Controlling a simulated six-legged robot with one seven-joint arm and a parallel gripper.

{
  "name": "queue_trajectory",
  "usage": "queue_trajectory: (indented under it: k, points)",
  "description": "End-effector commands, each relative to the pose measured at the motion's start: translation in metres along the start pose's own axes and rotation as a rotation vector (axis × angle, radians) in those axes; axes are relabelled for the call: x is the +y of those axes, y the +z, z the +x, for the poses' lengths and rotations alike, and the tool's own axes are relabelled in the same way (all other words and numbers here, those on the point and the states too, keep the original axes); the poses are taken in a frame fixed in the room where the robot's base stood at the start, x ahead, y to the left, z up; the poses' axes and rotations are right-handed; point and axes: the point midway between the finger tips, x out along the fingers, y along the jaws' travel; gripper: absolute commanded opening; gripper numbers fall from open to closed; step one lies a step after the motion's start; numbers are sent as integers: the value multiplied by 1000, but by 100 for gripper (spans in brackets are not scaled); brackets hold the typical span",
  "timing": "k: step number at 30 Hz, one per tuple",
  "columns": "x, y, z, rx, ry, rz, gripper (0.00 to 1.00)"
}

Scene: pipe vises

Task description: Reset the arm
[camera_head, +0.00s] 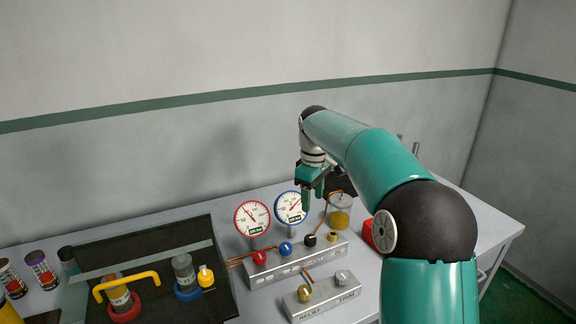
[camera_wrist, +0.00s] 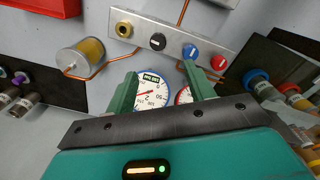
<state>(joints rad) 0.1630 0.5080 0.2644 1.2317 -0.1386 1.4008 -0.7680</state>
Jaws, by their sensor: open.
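My teal arm reaches over the right part of the grey table, with its far end bent down. My gripper (camera_head: 314,190) hangs above the table near the gauges, beside the blue-rimmed one. In the wrist view my gripper (camera_wrist: 165,88) shows two green fingers spread apart, with nothing held between them. Below and beyond the fingers are the blue-rimmed gauge (camera_head: 290,207) and the red-rimmed gauge (camera_head: 252,218). The blue-rimmed gauge (camera_wrist: 150,92) shows between the fingers in the wrist view; the red-rimmed one is partly covered by a finger.
A grey manifold (camera_head: 295,263) with coloured knobs stands below the gauges, with a smaller block (camera_head: 322,297) in front. A yellow-filled jar (camera_head: 340,212) and a red box (camera_head: 370,236) are to the right. A black tray (camera_head: 150,242) with fittings lies left. The wall is behind.

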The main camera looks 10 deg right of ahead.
Motion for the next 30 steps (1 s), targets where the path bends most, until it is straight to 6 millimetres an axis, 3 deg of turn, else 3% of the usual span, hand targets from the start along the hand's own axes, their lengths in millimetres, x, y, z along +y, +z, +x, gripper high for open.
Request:
queue_trajectory:
  k: [6,15,23,30]
  points:
    - [-47,29,-40,30,81,115,54]
    - [-119,91,-70,116,174,331,54]
    - [-180,151,-68,227,217,531,54]
    - [-232,204,-43,354,220,715,54]
